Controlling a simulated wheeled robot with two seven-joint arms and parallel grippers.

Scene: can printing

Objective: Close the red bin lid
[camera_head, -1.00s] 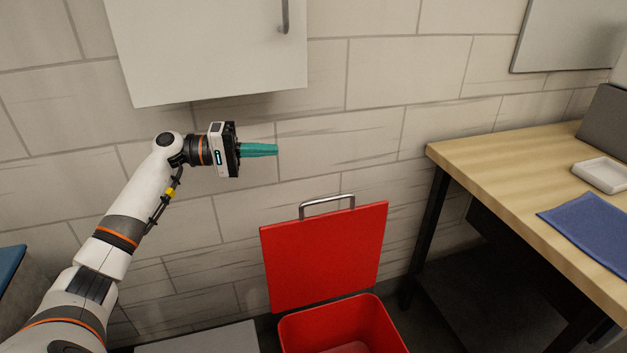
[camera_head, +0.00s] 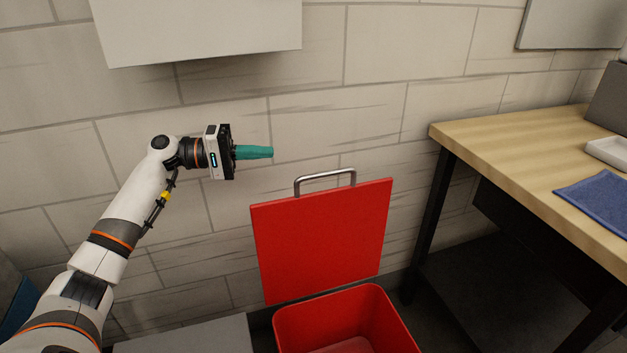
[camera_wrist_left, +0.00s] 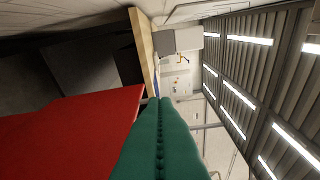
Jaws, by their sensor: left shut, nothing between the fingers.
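The red bin (camera_head: 345,318) stands on the floor near the wall, its top open. Its red lid (camera_head: 322,240) stands raised and upright at the back of the bin, with a metal handle (camera_head: 325,177) on its top edge. My left gripper (camera_head: 271,152) has teal fingers, shut and empty. It points right, above and to the left of the lid handle, apart from it. In the left wrist view the shut fingers (camera_wrist_left: 160,100) show with the red lid (camera_wrist_left: 70,130) beside them on the left. My right gripper is not in view.
A wooden table (camera_head: 500,150) with dark legs stands to the right of the bin, bearing a blue cloth (camera_head: 598,199) and a white tray (camera_head: 610,150). A white cabinet (camera_head: 200,30) hangs on the tiled wall above my arm. A grey flat surface (camera_head: 190,338) lies left of the bin.

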